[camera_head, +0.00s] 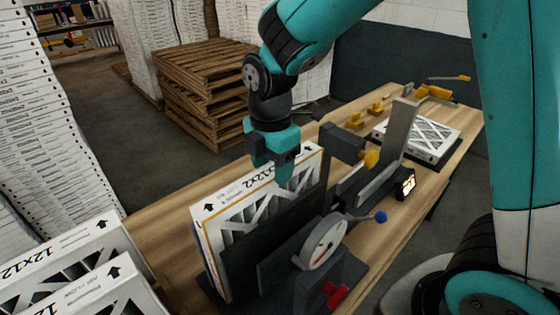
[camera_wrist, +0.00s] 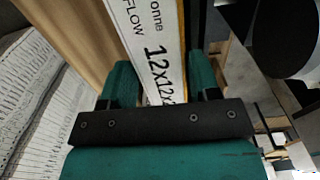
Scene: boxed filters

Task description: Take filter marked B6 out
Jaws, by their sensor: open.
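A white filter (camera_head: 262,205) printed "12x12x2" stands upright in a dark holder (camera_head: 310,205) on the wooden table. No B6 mark is readable on it. My gripper (camera_head: 272,165) is at the filter's top edge, with one teal finger in front of its mesh face and the other mostly behind. In the wrist view my gripper (camera_wrist: 163,78) is open, with a finger on each side of the filter's edge (camera_wrist: 158,50). A gap shows on the left side there; contact on the right cannot be told. The filter's lower part is hidden by the holder.
More white filters (camera_head: 70,260) stand at the lower left. Another filter (camera_head: 420,138) lies flat at the table's far right. A machine with a round dial (camera_head: 325,242) and a blue-knobbed lever (camera_head: 380,217) sits right beside the holder. Wooden pallets (camera_head: 205,85) are stacked behind.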

